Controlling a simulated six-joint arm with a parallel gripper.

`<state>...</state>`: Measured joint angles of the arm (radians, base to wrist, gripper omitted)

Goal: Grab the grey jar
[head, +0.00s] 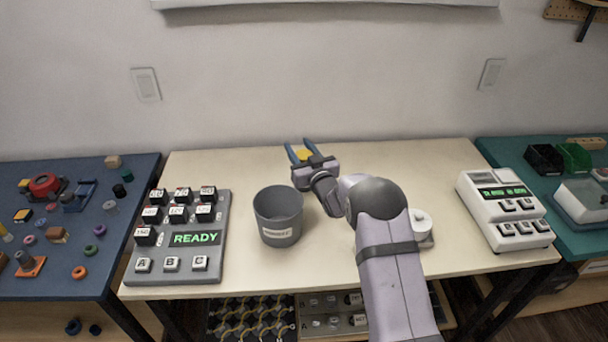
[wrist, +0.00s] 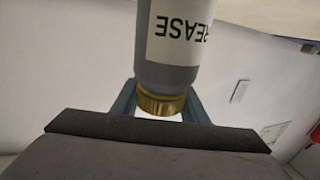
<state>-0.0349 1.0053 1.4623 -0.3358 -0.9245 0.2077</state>
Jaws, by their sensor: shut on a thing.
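The grey jar (wrist: 168,75) fills the upper middle of the wrist view. It has a white label with upside-down letters, partly cut off, reading "REASE", and a gold band or lid (wrist: 160,103) at its near end. My gripper (wrist: 160,98) has its blue fingers on both sides of the gold part and is shut on the jar. In the head view my gripper (head: 303,149) is over the back of the pale table, and a yellow-gold bit of the jar (head: 304,154) shows between the fingers. Most of the jar is hidden there.
A grey bin (head: 278,232) with a label stands on the pale table (head: 420,155), in front of my gripper. A keypad box reading READY (head: 195,238) is at left, a white device (head: 505,215) at right. A white round item (head: 421,222) is partly behind my arm.

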